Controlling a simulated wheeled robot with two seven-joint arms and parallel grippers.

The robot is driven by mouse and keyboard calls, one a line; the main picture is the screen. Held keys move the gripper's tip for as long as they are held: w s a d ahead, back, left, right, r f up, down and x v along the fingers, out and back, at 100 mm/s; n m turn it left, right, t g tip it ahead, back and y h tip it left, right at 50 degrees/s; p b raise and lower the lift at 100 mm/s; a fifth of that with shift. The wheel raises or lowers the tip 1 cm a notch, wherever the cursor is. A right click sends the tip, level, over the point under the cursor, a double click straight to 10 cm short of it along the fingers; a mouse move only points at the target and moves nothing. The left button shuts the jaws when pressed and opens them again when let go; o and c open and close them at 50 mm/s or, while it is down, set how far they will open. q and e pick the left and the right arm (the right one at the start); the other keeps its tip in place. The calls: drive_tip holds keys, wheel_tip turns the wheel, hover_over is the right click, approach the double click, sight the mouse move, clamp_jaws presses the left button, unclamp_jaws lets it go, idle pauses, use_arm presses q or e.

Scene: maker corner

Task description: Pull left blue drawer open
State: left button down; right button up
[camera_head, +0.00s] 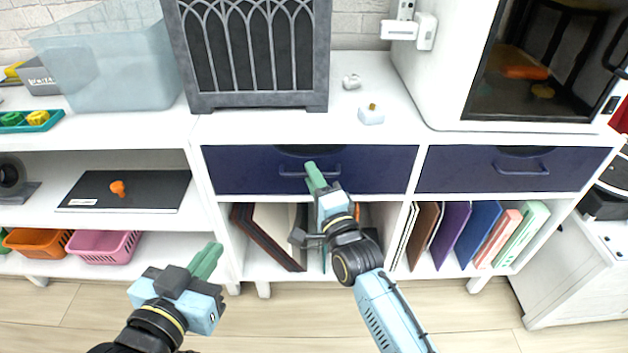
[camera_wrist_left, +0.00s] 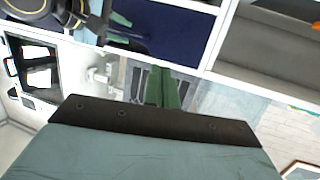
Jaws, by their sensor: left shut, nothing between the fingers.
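The left blue drawer (camera_head: 238,172) is a dark navy front under the white counter; it looks flush with the cabinet. Its bar handle (camera_head: 289,173) is partly hidden by the green fingers of my right gripper (camera_head: 315,174), which overlap it; I cannot tell whether they touch or grip it. The drawer front also shows in the left wrist view (camera_wrist_left: 165,38), with the right gripper's green fingertips (camera_wrist_left: 121,20) before it. My left gripper (camera_head: 208,258) is shut and empty, low and left, away from the drawer; its fingers show in its wrist view (camera_wrist_left: 162,88).
A second blue drawer (camera_head: 440,172) is to the right. Below are books and folders (camera_head: 487,236). Open shelves at left hold a black board (camera_head: 150,189) and a pink basket (camera_head: 104,246). A dark arched panel (camera_head: 255,102) and translucent bin (camera_head: 110,75) stand on the counter.

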clamp_jaws()
idle(0.3)
